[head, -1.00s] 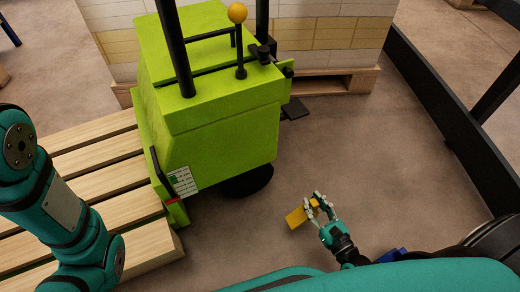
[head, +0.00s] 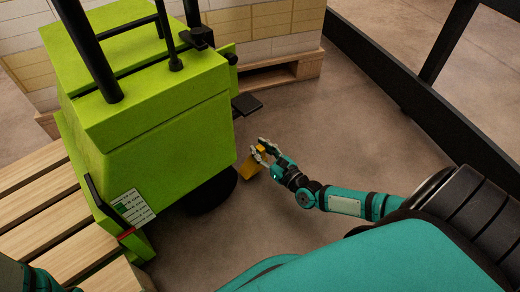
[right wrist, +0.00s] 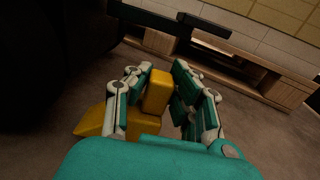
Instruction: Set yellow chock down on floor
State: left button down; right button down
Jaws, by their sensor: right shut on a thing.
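The yellow chock (head: 251,170) is held in my right gripper (head: 264,150), beside the black wheel of the green truck in the head view. In the right wrist view the chock (right wrist: 156,92) shows between the two fingers of my right gripper (right wrist: 170,88), with its wedge-shaped part sticking out to the left. The right gripper is shut on it. I cannot tell whether the chock touches the floor (head: 290,120). My left arm shows only at the lower left corner of the head view; its gripper is out of view.
The green truck (head: 160,140) stands left of the chock, its black wheel (head: 212,190) close by. A slatted wooden pallet (head: 45,215) is at the left. A loaded pallet (head: 270,76) stands behind. A black rail (head: 400,95) runs along the right. Bare floor lies between.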

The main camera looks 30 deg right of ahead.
aim_at(265, 160)
jog(key=shift+w+f+b, duration=0.1)
jog(key=shift+f+b, duration=1.65)
jog(key=shift+f, duration=0.1)
jog(key=shift+r, duration=0.15)
jog(key=c, duration=1.2)
grip_release()
jog(key=shift+s+d+p, duration=0.1)
jog(key=shift+s+p, duration=0.25)
jog(key=shift+p, duration=0.05)
jog(key=s+p, duration=0.1)
jog(key=s, duration=0.2)
jog(key=s+p, duration=0.2)
jog(key=s, duration=0.2)
jog(key=s+d+p, duration=0.1)
jog(key=s, duration=0.2)
jog(key=shift+s+d+p, duration=0.1)
jog(key=shift+s+p, duration=0.15)
jog(key=shift+p, duration=0.1)
jog(key=shift+s, duration=0.4)
